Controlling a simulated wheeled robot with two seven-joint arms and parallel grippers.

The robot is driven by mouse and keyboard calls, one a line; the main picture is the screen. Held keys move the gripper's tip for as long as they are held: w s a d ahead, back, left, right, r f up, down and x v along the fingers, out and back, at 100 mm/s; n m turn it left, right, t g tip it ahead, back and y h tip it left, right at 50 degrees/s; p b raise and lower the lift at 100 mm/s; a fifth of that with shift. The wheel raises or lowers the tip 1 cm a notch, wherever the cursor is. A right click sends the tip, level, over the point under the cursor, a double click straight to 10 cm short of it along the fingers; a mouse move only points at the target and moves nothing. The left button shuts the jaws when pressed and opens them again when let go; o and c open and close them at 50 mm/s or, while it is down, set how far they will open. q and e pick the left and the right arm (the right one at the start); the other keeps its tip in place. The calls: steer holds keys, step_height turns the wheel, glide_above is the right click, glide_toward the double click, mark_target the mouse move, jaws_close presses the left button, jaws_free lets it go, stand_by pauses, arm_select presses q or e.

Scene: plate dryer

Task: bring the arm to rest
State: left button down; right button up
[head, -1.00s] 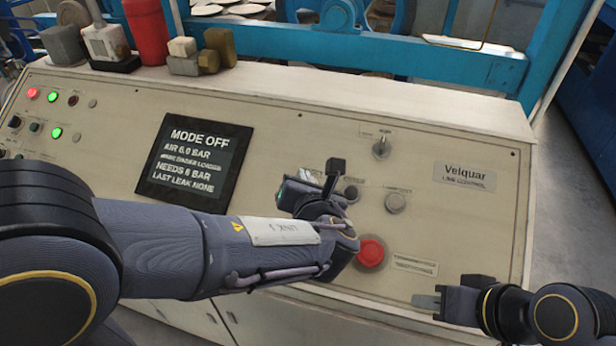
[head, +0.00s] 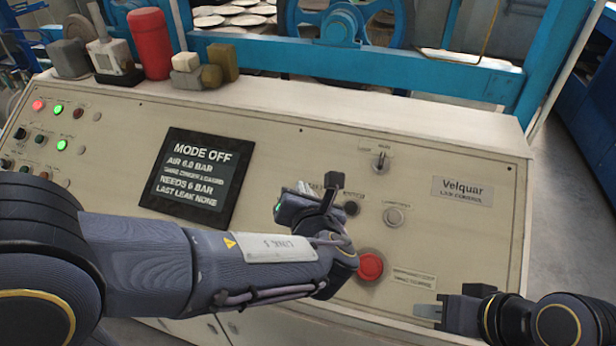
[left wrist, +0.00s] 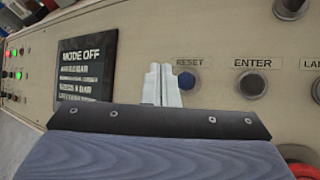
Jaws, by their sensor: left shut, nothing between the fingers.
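My left gripper (head: 318,190) is in front of the sloped control panel (head: 310,160), among its buttons, just left of a dark button (head: 351,208). In the left wrist view its two pale fingers (left wrist: 163,85) are together and empty, left of the blue button labelled RESET (left wrist: 187,80). The button labelled ENTER (left wrist: 253,85) is further right. I cannot tell whether the fingertips touch the panel. My right gripper (head: 430,311) is at the lower right, in front of the panel's lower edge; its finger gap cannot be made out.
The screen (head: 196,178) reads MODE OFF. A red button (head: 369,266) sits close below my left gripper, and a switch (head: 380,162) is above right. A red cylinder (head: 150,43) and several small objects stand on the panel's top ledge. Blue machine framing (head: 450,72) runs behind.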

arm_select(q)
steer(key=s+a+f+n+g, duration=0.2)
steer(key=s+a+n+g, duration=0.1)
steer(key=a+n, duration=0.35)
steer(key=s+a+f+n+g+y, duration=0.1)
steer(key=s+a+f+n+g, duration=0.15)
steer(key=a+n, duration=0.45)
steer(key=s+a+f+n+g, duration=0.1)
steer(key=s+a+n+g, duration=0.2)
steer(key=a+n, duration=0.4)
steer(key=s+n+h, duration=0.6)
steer(key=s+n, duration=0.7)
steer(key=n, duration=0.8)
steer(key=shift+s+r+h, duration=0.2)
steer(key=shift+r+h, duration=0.15)
steer(key=shift+h, duration=0.05)
steer(key=shift+a, duration=0.1)
